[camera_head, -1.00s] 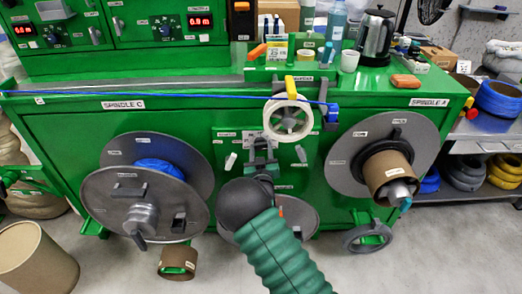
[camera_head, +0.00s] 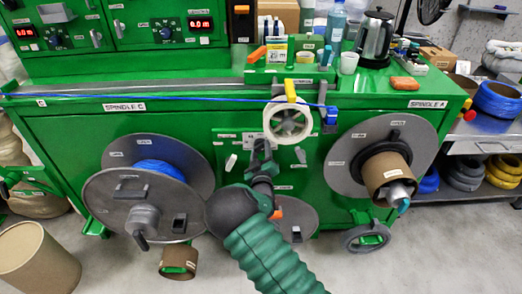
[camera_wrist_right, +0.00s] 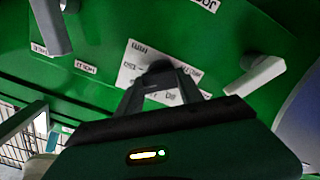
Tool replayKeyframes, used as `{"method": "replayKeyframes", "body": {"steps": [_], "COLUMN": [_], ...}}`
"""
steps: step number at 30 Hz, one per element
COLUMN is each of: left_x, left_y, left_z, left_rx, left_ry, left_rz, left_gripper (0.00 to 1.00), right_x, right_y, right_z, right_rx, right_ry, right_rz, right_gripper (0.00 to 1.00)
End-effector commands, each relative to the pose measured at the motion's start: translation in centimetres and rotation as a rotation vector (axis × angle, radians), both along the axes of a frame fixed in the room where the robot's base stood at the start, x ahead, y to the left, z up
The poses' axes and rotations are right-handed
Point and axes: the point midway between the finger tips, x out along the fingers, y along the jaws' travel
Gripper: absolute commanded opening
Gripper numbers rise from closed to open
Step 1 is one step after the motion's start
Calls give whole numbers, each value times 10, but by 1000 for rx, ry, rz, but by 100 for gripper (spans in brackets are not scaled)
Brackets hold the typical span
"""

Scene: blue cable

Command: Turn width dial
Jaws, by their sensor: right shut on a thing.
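The width dial (camera_wrist_right: 157,72) is a small dark round knob on a light labelled plate (camera_wrist_right: 135,72) on the green front panel. My right gripper (camera_wrist_right: 160,80) is shut on the dial, with its fingers against it in the right wrist view. In the head view, my right gripper (camera_head: 261,152) reaches up to the middle of the panel, below the white reel, and mostly hides the dial. The dial's pointer and the small lettering on the plate are too unclear to read. My left gripper is not in view.
Grey levers flank the dial in the right wrist view, one at right (camera_wrist_right: 256,76). Spindle C's large grey reel (camera_head: 110,205) stands left and spindle A's disc (camera_head: 345,160) right. A white reel (camera_head: 288,121) hangs above. A blue cable (camera_head: 180,97) runs across the top.

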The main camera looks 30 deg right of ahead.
Motion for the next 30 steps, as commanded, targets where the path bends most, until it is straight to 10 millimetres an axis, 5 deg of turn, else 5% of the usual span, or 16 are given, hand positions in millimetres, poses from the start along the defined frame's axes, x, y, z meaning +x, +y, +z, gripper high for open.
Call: {"method": "replayKeyframes", "body": {"steps": [28, 29, 30], "left_x": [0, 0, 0], "left_y": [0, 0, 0], "left_z": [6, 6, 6], "left_rx": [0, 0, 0], "left_ry": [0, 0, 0], "left_rz": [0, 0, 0], "left_gripper": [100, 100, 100], "right_x": [1, 1, 1], "right_y": [4, 4, 3], "right_z": [-3, -3, -3], "right_rx": [-187, -187, -187], "right_ry": [122, 122, 121], "right_rz": [6, 6, 5], "right_gripper": [3, 48, 53]}}
